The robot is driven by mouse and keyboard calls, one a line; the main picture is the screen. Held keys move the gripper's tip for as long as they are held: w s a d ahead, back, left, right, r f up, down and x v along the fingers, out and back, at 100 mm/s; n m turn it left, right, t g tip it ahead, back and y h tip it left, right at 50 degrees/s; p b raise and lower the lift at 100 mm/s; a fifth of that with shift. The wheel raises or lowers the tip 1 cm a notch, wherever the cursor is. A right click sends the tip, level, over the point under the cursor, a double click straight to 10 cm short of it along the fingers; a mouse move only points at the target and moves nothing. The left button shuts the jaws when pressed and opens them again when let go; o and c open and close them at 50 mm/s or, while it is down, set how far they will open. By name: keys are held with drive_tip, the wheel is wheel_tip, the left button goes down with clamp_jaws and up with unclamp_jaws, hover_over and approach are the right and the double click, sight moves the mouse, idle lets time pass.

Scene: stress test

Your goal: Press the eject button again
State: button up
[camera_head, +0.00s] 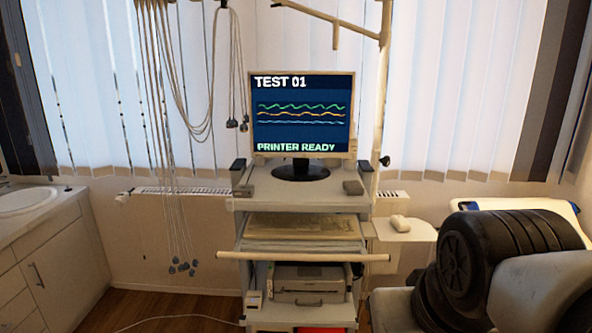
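A monitor (302,113) stands on top of a white equipment cart (305,203). Its screen reads "TEST 01" above three wavy traces and "PRINTER READY" below. A grey-white printer (309,283) sits on a lower shelf of the cart, behind and below a horizontal push bar (303,257). I cannot make out an eject button in this view; any button on the printer is too small to tell. My gripper is not in view.
Cables with lead ends (183,265) hang left of the cart. A sink counter (38,215) is at left. Wooden floor (165,308) shows between.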

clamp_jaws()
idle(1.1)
